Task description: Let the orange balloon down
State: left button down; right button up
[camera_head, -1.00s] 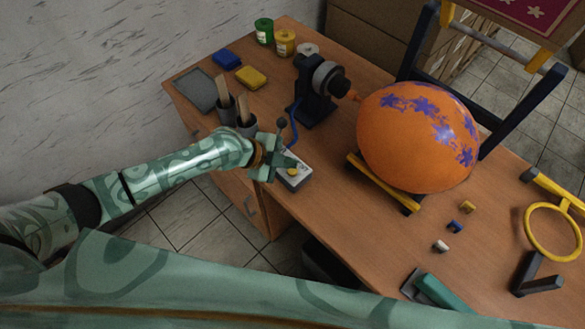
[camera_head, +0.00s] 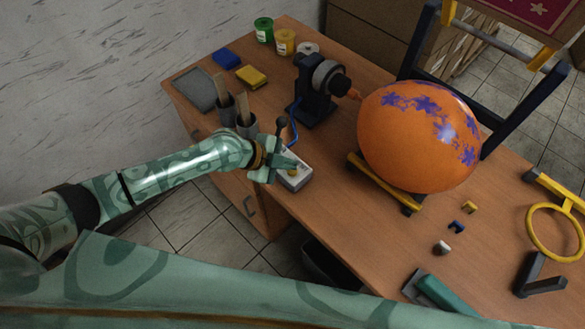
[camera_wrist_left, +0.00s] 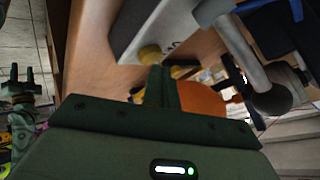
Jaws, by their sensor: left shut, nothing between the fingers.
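The orange balloon (camera_head: 405,150), with purple star prints, is full and round. It rests on a yellow-barred cradle (camera_head: 368,174) on the desk, its neck end towards the dark pump (camera_head: 318,95). A blue hose runs from the pump to a grey control box (camera_head: 295,178). My left gripper (camera_head: 284,165) is shut and empty over this box. In the left wrist view the shut fingers (camera_wrist_left: 161,82) are close to a yellow button (camera_wrist_left: 150,54) on the box; I cannot tell if they touch. A grey lever with a dark knob (camera_wrist_left: 270,98) is beside them.
Two grey cups with wooden sticks (camera_head: 245,122) stand just behind my left gripper. Paint jars (camera_head: 264,31) and sponges (camera_head: 251,76) are at the back left. Small clips (camera_head: 457,227), a yellow ring (camera_head: 553,232) and a teal-handled tool (camera_head: 443,292) lie at the right.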

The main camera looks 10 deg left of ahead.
pick_arm(q)
jog(key=shift+f+b, duration=0.5)
dwell(0.4)
jog(key=shift+r, duration=0.1)
dwell(3.9)
jog(key=shift+r+p, duration=0.7)
jog(key=shift+r, duration=0.15)
notch_tip(320, 180, up, 5)
jog(key=p, duration=0.4)
jog(key=shift+r, duration=0.1)
